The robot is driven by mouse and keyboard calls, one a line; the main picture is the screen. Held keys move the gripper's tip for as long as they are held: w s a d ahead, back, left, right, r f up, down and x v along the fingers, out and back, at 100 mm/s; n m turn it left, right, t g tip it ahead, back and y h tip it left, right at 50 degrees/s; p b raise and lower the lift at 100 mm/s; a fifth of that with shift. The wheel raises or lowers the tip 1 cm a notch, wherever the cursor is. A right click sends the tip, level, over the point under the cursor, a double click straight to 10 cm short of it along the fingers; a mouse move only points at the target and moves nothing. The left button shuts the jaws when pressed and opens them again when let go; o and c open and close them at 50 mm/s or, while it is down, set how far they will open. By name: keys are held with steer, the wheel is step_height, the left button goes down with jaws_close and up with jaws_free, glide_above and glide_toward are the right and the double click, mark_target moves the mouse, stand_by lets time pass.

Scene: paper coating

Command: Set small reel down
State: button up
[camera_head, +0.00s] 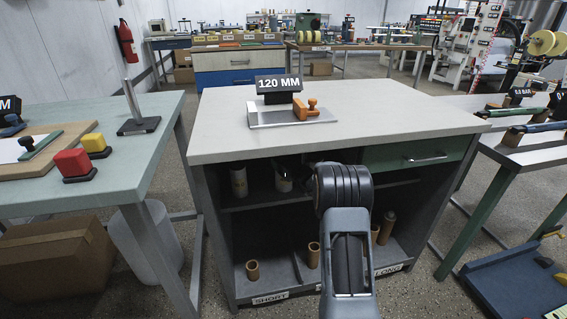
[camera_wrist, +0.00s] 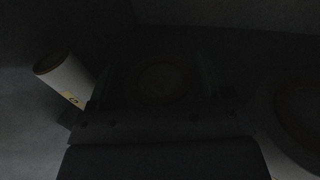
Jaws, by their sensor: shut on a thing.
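My gripper (camera_wrist: 163,72) is reaching into the dark cabinet under the workbench, with my arm in front of the opening. In the dim wrist view, its fingers are shut on a round, faintly visible thing, taken to be the small reel (camera_wrist: 163,84). In the head view my own arm hides both the gripper and the reel. Whether the reel touches the shelf cannot be told. A white roll with a yellow label (camera_wrist: 62,76) is to the left of the gripper.
The cabinet's upper shelf (camera_head: 250,202) holds pale rolls (camera_head: 239,181) at its left. Brown cores (camera_head: 314,255) stand on the lower shelf, above "SHORT" and "LONG" labels. The bench top (camera_head: 400,120) has a "120 MM" sign (camera_head: 278,84) and much free room.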

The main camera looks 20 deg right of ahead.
steer(key=shift+f, duration=0.1)
steer(key=o, duration=1.3)
steer(key=shift+r, duration=0.35)
steer(key=s+d+p, duration=0.2)
steer(key=s, duration=1)
steer(key=shift+p, duration=0.3)
steer(key=shift+d+f, duration=0.1)
